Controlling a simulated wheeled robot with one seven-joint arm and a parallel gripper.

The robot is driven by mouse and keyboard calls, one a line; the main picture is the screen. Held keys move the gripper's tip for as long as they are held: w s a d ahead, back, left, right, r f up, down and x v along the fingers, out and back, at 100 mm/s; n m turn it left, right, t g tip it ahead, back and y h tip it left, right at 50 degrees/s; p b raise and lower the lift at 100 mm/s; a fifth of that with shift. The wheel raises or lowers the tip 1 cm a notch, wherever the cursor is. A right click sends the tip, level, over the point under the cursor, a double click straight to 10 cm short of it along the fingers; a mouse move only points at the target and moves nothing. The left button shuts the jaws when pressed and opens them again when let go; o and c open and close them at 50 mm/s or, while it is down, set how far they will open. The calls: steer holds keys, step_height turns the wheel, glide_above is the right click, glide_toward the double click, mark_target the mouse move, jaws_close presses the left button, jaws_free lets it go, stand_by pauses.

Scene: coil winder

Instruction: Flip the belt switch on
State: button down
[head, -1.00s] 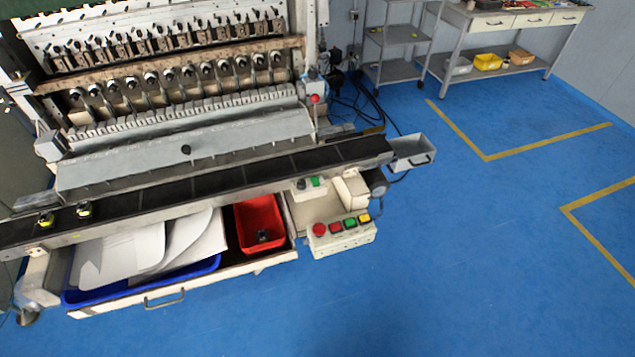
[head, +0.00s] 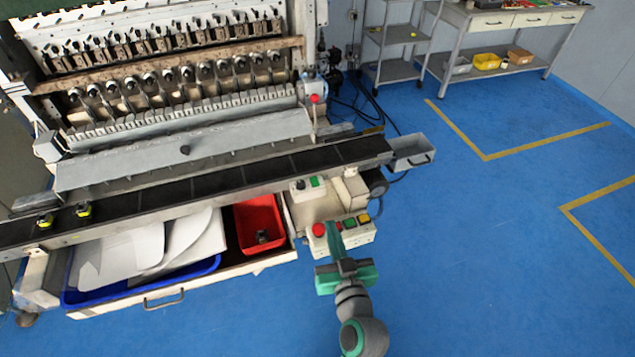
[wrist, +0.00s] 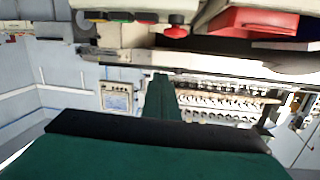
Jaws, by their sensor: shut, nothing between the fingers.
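A small white switch box (head: 308,189) with a green part and a dark part sits under the front edge of the black conveyor belt (head: 237,174). Below it is a white button box (head: 361,238) with a red mushroom button (head: 318,230) and red, green and yellow buttons. I cannot tell a lever's position on either box. My gripper (head: 334,228) is shut and empty, its green fingers overlapping the button box in the head view. In the wrist view, my shut fingers (wrist: 160,95) point towards the machine, and the red mushroom button (wrist: 176,28) shows above them, upside down.
An open drawer below the belt holds a blue tray (head: 215,265) with white sheets and a red bin (head: 258,222). Two small black-and-yellow parts lie on the belt's left end. A grey tray (head: 412,152) sticks out at the belt's right end. The blue floor at right is clear.

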steer(key=w+r+n+y, duration=0.2)
steer(key=w+r, duration=0.1)
steer(key=r, duration=0.3)
steer(key=shift+w+r, duration=0.15)
steer(key=shift+w, duration=0.25)
glide_above(315, 182)
steer(key=s, duration=0.3)
steer(key=shift+w+d+f, duration=0.1)
steer(key=shift+w+f, duration=0.1)
steer(key=shift+f, duration=0.55)
steer(key=shift+w+d+f, duration=0.15)
steer(key=shift+f, duration=0.55)
steer(key=shift+w+d+f, duration=0.1)
steer(key=shift+w+f, duration=0.1)
steer(key=shift+f, duration=0.55)
